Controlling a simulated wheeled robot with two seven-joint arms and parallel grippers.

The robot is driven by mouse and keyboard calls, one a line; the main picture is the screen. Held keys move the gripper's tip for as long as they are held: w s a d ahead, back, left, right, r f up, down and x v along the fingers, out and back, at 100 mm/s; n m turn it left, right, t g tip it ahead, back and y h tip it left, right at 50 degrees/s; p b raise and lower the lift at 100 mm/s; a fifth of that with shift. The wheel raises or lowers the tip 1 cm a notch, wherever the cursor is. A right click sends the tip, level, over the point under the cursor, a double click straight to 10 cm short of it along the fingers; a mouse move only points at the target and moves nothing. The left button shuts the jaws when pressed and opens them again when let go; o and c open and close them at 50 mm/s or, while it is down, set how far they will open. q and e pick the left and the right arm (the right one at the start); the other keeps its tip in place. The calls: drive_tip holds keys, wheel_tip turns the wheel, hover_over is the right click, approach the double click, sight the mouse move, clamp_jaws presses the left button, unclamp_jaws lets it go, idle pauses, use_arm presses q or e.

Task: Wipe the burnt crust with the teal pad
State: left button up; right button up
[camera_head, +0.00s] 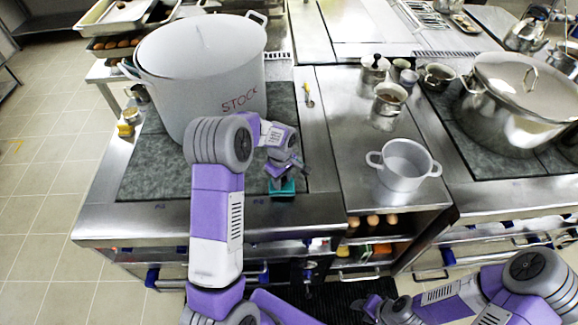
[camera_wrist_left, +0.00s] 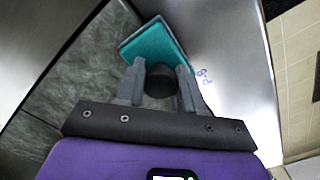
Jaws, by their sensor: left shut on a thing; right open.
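The teal pad (camera_head: 283,190) lies low at the front right part of the grey cooking surface (camera_head: 150,170). In the left wrist view the teal pad (camera_wrist_left: 150,42) has a dark round knob (camera_wrist_left: 160,82). My left gripper (camera_head: 281,175) is shut on this knob, with one finger on each side in the left wrist view (camera_wrist_left: 161,78). I cannot tell if the pad touches the surface. I cannot make out a burnt crust; the pad and my arm cover part of the surface. My right gripper (camera_head: 372,308) is open and low, in front of the counter.
A large pale stockpot (camera_head: 205,75) marked STOCK stands behind my left arm on the grey surface. A small two-handled pot (camera_head: 403,163) stands on the steel counter to the right. A large steel pot (camera_head: 515,100) stands further right. Eggs (camera_head: 372,221) sit on a shelf below.

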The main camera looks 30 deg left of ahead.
use_arm(q)
drive_tip(key=r, duration=0.1)
drive_tip(key=r+p, duration=0.1)
drive_tip(key=r, duration=0.1)
drive_tip(key=shift+w+r, duration=0.3)
drive_tip(key=shift+r+p, duration=1.45)
drive_tip(key=shift+r, duration=0.4)
